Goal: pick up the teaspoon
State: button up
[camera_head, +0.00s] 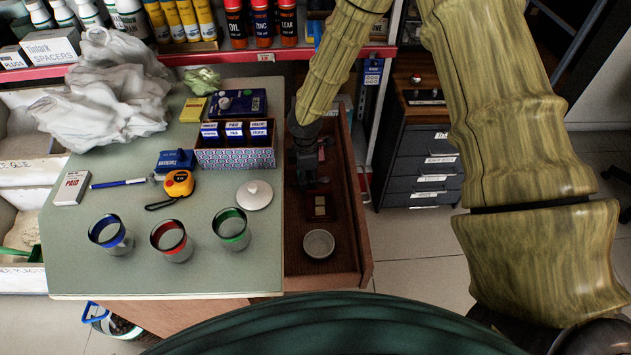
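I cannot make out a teaspoon in this view. My gripper (309,180) is dark and small in the picture. It points down over the back part of an open brown wooden drawer (345,262), to the right of the green table top. The arm hides part of the drawer around it. The fingers blend into the dark drawer, so I cannot tell whether they are open or shut, or whether they hold anything. In the drawer, a small brown block-like item (320,207) lies in front of the gripper, and a round metal dish (319,244) sits nearer the front.
The green table top (110,275) bears blue-, red- and green-rimmed cups (172,241), a white lid (254,195), an orange tape measure (179,184), a blue pen (118,183), a card box (235,158) and a crumpled white bag (110,90). A drawer cabinet (424,165) stands right.

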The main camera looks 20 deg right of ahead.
jog(key=shift+f, duration=0.1)
jog(key=shift+c, duration=0.5)
grip_shut()
